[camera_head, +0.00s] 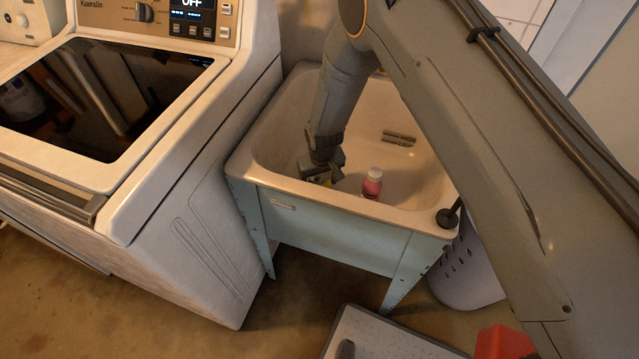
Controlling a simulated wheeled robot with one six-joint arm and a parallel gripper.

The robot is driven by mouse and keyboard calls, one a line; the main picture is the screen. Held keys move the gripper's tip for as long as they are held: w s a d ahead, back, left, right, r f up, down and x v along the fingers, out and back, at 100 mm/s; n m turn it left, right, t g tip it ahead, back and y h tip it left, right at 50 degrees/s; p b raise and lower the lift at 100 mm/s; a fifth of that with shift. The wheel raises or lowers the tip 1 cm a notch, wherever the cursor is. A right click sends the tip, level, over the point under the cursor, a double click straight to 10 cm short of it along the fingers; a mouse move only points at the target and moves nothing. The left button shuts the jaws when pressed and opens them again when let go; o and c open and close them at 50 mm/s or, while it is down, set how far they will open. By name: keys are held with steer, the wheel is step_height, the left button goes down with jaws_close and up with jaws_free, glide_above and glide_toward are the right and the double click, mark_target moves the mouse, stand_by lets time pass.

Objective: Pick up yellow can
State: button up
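My gripper (324,176) is down inside the utility sink (258,173), near its front left wall. A small patch of yellow (327,183) shows right at the fingertips, just above the sink's front rim. It looks like part of the yellow can, but most of it is hidden by my gripper and the rim. I cannot tell whether the fingers are around it, beside it or shut on it.
A pink bottle with a white cap (372,184) stands in the sink just right of my gripper. A white washing machine (200,190) stands close on the left. A pale perforated basket (465,270) is on the floor at right.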

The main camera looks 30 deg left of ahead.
steer(key=c, duration=0.9)
step_height(320, 180, up, 10)
steer(key=shift+b, duration=1.15)
steer(key=shift+s+r+p, duration=0.75)
steer(key=shift+r+p, duration=1.95)
steer(key=shift+r, duration=0.05)
steer(key=shift+s+r+p, duration=0.8)
steer(key=shift+r+p, duration=1.95)
steer(key=shift+s+r+p, duration=0.75)
steer(key=shift+r+p, duration=1.95)
steer(key=shift+r, duration=0.05)
steer(key=shift+r+b, duration=0.3)
steer(key=shift+r, duration=1.15)
